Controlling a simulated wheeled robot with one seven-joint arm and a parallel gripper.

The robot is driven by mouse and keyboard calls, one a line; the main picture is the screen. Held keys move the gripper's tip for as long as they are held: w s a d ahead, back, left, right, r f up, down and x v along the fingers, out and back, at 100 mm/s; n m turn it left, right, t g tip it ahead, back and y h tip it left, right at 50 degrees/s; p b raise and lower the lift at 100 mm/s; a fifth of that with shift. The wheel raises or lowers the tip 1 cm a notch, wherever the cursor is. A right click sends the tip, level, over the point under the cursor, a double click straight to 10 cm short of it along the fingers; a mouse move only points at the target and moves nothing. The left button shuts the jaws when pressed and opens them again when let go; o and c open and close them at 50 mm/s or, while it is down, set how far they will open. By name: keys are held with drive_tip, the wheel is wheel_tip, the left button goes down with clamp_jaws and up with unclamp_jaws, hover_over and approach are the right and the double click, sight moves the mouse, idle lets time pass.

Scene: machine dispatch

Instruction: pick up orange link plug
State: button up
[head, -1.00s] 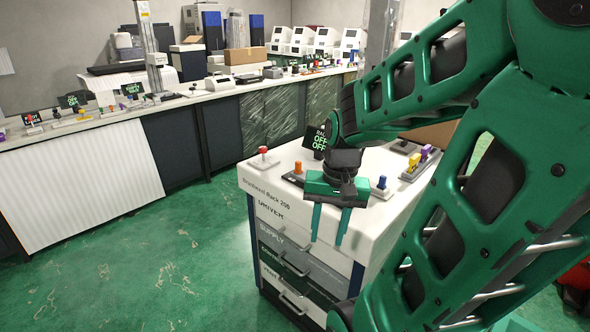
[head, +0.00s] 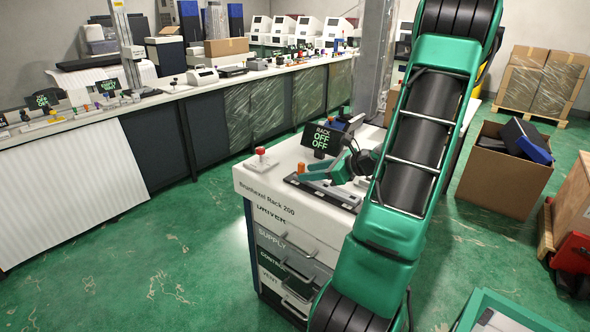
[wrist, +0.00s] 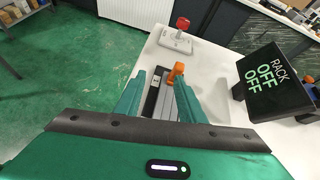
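The orange link plug (wrist: 176,72) stands upright on a dark strip on the rack's white top. It also shows in the head view (head: 301,167), close to my fingertips. My gripper (wrist: 160,77) is open and empty, low over the strip. In the wrist view the plug lies just beyond the fingertips, nearer the right finger; I cannot tell whether they touch. In the head view my gripper (head: 304,171) points left across the rack top, and my arm hides the rack's right part.
An open cardboard box (head: 500,175) stands right. Green floor is clear at left.

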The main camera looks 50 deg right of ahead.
sight(304, 166)
drive_tip(key=shift+w+d+r+m+t+h, duration=0.1)
drive_tip(key=shift+d+r+m+t+h, duration=0.15)
drive_tip(key=shift+d+m, duration=0.3)
drive_tip(key=shift+w+d+r+m+t+h, duration=0.1)
drive_tip(key=shift+d+m+t, duration=0.25)
drive_tip(key=shift+d+m, duration=0.15)
drive_tip(key=shift+w+d, duration=0.2)
drive_tip(key=shift+w, duration=0.1)
drive_tip(key=x, duration=0.4)
drive_tip(key=shift+w+d+f, duration=0.1)
drive_tip(key=shift+w+f, duration=0.1)
drive_tip(key=shift+w, duration=0.15)
drive_tip(key=shift+x, duration=2.7)
drive_tip(key=shift+s+f, duration=0.1)
clamp_jaws()
